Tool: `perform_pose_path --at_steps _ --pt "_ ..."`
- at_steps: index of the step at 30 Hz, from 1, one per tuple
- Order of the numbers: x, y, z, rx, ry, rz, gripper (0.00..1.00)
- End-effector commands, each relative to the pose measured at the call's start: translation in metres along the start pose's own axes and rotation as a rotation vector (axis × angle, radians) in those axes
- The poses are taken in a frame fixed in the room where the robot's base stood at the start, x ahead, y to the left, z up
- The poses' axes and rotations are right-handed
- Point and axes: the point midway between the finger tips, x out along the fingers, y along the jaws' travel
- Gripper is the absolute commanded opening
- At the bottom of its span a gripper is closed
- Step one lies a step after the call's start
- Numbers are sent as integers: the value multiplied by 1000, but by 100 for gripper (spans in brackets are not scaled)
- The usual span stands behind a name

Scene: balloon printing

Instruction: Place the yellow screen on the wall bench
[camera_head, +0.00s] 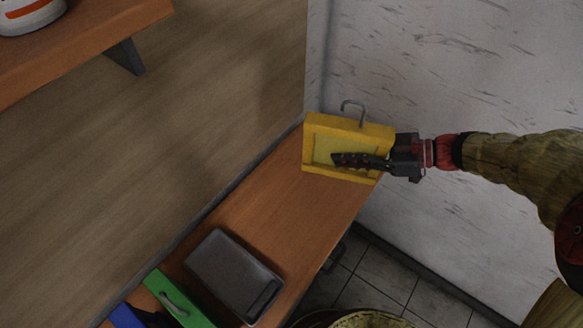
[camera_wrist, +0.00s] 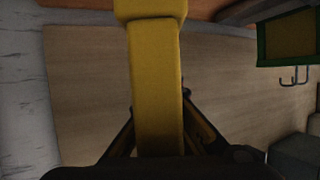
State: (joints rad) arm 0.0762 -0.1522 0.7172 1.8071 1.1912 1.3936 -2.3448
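The yellow screen (camera_head: 347,119) is a thick yellow frame with a paler panel and a grey handle on top. In the head view it stands roughly upright over the far end of the wooden wall bench (camera_head: 275,215). I cannot tell whether its lower edge touches the bench. My gripper (camera_head: 362,160) reaches in from the right, with its dark fingers across the screen's right side. In the wrist view the yellow screen's edge (camera_wrist: 156,85) runs between the two fingers of my gripper (camera_wrist: 160,125), which look closed on it. The fingertips are partly hidden.
A dark grey box (camera_head: 235,273) lies on the near bench, beside a green screen (camera_head: 180,302) with a handle and a blue one (camera_head: 126,317). A wooden shelf (camera_head: 85,35) holds a white and orange container (camera_head: 30,14). A white wall (camera_head: 460,80) closes the bench's far end.

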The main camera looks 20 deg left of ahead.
Motion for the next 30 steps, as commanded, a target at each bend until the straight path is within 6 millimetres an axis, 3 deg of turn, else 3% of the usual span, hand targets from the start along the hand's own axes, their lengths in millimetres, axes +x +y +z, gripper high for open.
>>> perform_pose_path --at_steps 14,18,30 --pt "51 85 23 0 1 -1 0" --pt "68 104 45 3 1 0 0" --pt "88 128 67 0 1 1 0"
